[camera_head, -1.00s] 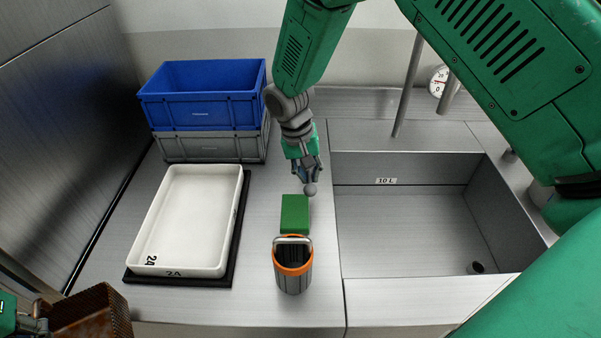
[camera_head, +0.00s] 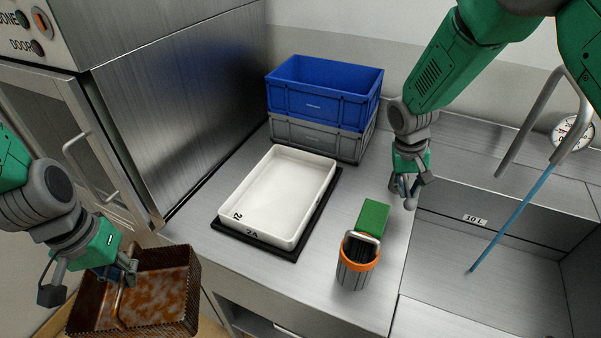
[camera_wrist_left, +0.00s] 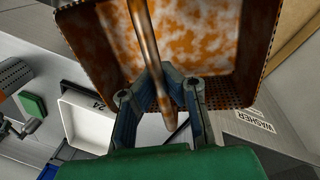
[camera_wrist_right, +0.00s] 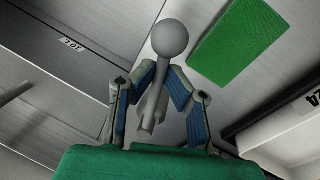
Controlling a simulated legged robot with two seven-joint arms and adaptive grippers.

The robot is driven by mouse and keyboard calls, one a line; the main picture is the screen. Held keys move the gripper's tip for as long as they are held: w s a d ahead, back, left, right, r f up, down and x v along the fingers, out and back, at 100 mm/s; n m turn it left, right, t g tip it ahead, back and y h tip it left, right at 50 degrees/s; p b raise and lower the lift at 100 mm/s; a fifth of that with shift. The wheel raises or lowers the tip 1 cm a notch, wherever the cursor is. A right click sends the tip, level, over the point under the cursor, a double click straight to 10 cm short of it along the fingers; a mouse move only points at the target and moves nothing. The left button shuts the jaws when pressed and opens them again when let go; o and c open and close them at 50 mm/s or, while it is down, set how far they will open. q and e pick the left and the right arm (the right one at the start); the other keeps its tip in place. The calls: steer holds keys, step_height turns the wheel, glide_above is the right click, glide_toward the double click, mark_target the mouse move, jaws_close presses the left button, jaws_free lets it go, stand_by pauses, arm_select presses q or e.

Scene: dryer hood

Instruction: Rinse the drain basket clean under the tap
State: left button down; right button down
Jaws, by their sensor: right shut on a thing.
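The drain basket (camera_head: 160,290), a dark mesh box smeared with brown and orange-brown dirt, hangs left of the counter. My left gripper (camera_head: 92,275) is shut on its bar handle (camera_wrist_left: 150,60). My right gripper (camera_head: 408,195) is shut on a grey lever with a ball knob (camera_wrist_right: 170,38), on the counter at the sink's left edge. The tap (camera_head: 545,115) at the right runs a blue water stream (camera_head: 515,222) into the steel sink (camera_head: 470,245), marked 10 L. The basket is well away from the stream.
A white tray (camera_head: 325,180) on a black base, a green block (camera_head: 372,218) and an orange-rimmed container (camera_head: 360,262) with a brush-like insert stand on the counter. Blue (camera_head: 335,105) and grey (camera_head: 315,137) crates are stacked behind. A steel machine with a door (camera_head: 55,130) stands left.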

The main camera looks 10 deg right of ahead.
steer(key=c, duration=1.6)
jaws_free()
steer(key=shift+w+a+r, duration=0.15)
steer(key=shift+r, duration=0.15)
steer(key=shift+s, duration=0.35)
steer(key=shift+w+r, duration=0.25)
step_height(320, 180, up, 11)
steer(key=a, duration=0.2)
steer(key=shift+a+r, duration=0.2)
steer(key=shift+w+d, duration=0.1)
steer(key=shift+f, duration=0.15)
